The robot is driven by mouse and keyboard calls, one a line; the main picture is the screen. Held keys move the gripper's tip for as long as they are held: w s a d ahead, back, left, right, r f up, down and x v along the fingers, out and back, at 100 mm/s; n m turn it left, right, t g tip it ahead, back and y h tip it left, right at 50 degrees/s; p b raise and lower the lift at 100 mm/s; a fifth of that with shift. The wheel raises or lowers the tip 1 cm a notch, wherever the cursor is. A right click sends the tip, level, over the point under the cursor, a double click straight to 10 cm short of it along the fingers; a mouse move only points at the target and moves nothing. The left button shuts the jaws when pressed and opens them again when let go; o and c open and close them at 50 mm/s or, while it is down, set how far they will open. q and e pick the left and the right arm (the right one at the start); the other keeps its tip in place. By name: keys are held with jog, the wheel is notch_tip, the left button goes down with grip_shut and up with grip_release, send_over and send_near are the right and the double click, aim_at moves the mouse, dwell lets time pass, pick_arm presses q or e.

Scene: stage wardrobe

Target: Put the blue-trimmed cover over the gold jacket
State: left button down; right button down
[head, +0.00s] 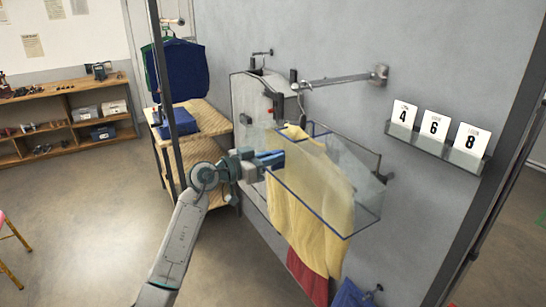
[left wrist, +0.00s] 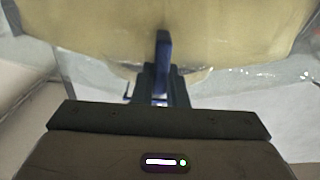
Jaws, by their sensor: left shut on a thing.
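The gold jacket (head: 312,235) hangs beside the grey wall in the head view, its lower part showing below the cover. The blue-trimmed cover (head: 362,207) is clear, with blue edges, and stands around the jacket's upper and middle part. My left gripper (head: 268,160) is shut on the cover at its left side. In the left wrist view the gripper (left wrist: 162,85) is at a blue strip, with gold cloth (left wrist: 85,25) behind it and clear film (left wrist: 245,80) around. The jacket's hanger is hard to make out. My right gripper is not in view.
A metal wall arm (head: 340,80) sticks out above the jacket. A red garment (head: 305,280) and a blue one (head: 350,295) show below. A number rack (head: 435,147) is on the wall at right. A wooden shelf table (head: 205,120) with blue cloth stands behind my arm.

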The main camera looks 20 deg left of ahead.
pick_arm(q)
jog(key=c, duration=1.4)
grip_release()
jog(key=shift+o, duration=0.2)
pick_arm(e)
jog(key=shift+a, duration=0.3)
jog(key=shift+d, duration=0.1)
